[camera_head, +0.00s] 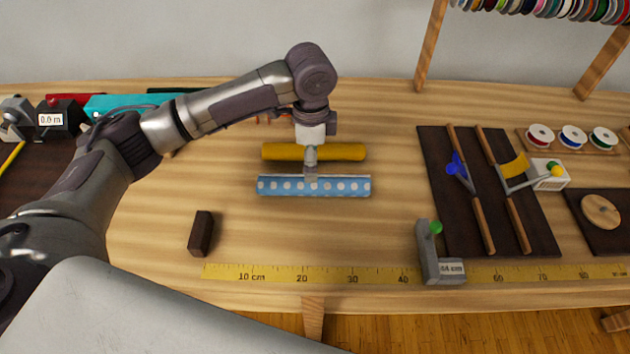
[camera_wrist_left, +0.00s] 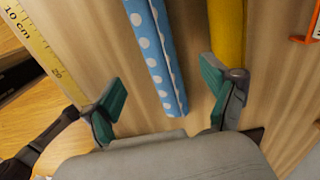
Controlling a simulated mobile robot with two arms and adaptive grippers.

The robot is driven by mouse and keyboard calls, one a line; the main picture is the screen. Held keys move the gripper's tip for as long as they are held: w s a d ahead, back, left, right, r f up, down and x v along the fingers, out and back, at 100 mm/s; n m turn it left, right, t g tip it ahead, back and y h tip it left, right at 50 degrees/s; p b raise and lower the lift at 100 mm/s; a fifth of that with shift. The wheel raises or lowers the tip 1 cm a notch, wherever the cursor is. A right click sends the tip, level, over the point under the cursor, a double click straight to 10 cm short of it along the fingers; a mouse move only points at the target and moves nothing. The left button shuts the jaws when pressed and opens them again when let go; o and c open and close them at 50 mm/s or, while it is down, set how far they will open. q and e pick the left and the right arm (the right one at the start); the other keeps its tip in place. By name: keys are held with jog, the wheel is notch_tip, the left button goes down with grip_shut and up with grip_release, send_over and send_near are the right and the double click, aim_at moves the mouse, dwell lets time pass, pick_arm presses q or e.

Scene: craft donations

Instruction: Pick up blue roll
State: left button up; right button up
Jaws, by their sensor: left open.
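The blue roll (camera_head: 335,187) with white dots lies on the wooden table, in front of a yellow roll (camera_head: 345,152). In the wrist view the blue roll (camera_wrist_left: 156,52) runs from the top edge down between the fingers of my left gripper (camera_wrist_left: 165,92). That gripper is open, with one green-padded finger on each side of the blue roll and neither seen touching it. The right finger is beside the end of the yellow roll (camera_wrist_left: 227,35). In the head view my left gripper (camera_head: 310,175) is over the blue roll's middle. My right gripper is not in view.
A yellow ruler (camera_head: 350,275) runs along the front edge, with a grey stop (camera_head: 430,260) on it. A dark block (camera_head: 201,233) lies at the left. A dark board with wooden rails (camera_head: 450,230) is at the right. The table around the rolls' front is clear.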

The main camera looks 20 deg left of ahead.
aim_at(312, 185)
pick_arm(q)
notch_tip(312, 185, down, 3)
jog(key=shift+r, duration=0.1)
jog(key=shift+w+f, duration=0.1)
jog(key=shift+f, duration=0.45)
jog(key=f, duration=0.4)
jog(key=shift+s+f+p, duration=0.15)
jog(key=shift+s+p, duration=0.1)
jog(key=shift+p, duration=0.05)
jog(key=shift+f, duration=0.25)
jog(key=shift+c, duration=0.7)
jog(key=c, duration=1.2)
jog(key=shift+c, duration=0.2)
pick_arm(e)
jog(key=shift+w+a+r, duration=0.15)
jog(key=shift+w+r, duration=0.05)
jog(key=shift+r, duration=0.1)
pick_arm(q)
jog(key=shift+r, duration=0.1)
